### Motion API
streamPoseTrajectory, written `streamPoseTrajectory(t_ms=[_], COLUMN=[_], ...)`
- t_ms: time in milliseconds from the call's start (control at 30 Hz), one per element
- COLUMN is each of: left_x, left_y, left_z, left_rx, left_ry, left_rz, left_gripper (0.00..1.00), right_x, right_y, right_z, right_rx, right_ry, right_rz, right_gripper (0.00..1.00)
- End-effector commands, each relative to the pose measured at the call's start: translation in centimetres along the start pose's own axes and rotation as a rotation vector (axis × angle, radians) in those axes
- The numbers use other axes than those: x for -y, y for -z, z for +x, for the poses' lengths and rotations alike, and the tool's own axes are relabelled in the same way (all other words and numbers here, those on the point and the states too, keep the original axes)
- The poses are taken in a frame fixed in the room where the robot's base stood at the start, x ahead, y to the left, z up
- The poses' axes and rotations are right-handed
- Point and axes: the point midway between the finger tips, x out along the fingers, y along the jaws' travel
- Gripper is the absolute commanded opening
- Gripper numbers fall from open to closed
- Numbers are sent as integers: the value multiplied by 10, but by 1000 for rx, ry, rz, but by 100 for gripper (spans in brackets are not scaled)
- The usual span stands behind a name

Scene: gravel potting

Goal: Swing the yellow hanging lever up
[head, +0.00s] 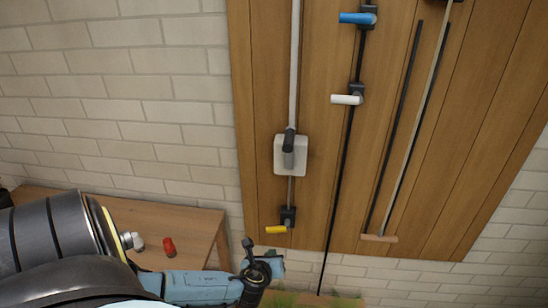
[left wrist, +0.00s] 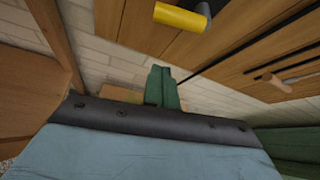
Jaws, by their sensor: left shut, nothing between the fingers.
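The yellow lever (head: 276,229) is a short handle sticking out leftward from a dark mount (head: 288,216) near the bottom of the wooden panel. In the left wrist view the yellow lever (left wrist: 180,17) is at the top edge, with its dark mount at its right end. My left gripper (head: 264,268) is just below the lever in the head view, apart from it. In the left wrist view its green fingers (left wrist: 161,88) are together, shut and empty, pointing below the lever. My right gripper does not show.
The wooden panel (head: 400,160) also carries a blue lever (head: 357,18), a white lever (head: 347,99), a white plate (head: 281,156) and thin dark rods. A wooden table (head: 190,212) with a red item (head: 169,247) stands at the lower left. Pale brick wall surrounds the panel.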

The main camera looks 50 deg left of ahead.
Motion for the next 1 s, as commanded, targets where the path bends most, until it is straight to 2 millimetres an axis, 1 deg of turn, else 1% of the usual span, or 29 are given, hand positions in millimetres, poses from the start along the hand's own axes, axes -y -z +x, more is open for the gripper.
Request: streamPoseTrajectory(t_ms=[33,100,200,300,467,1000], left_x=[0,0,0,0,0,0], left_y=[-1,-1,0,0,0,1], left_z=[-10,-21,-32,-38,-41,-40], left_rx=[-2,-1,0,0,1,-1], left_ry=[1,0,0,0,-1,-2], left_rz=[1,0,0,0,0,-3], left_gripper=[0,0,0,0,0,0], right_x=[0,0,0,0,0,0], right_y=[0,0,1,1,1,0], right_z=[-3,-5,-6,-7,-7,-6], right_rx=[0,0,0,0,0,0], right_ry=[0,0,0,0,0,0], right_rz=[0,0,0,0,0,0], right_gripper=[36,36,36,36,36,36])
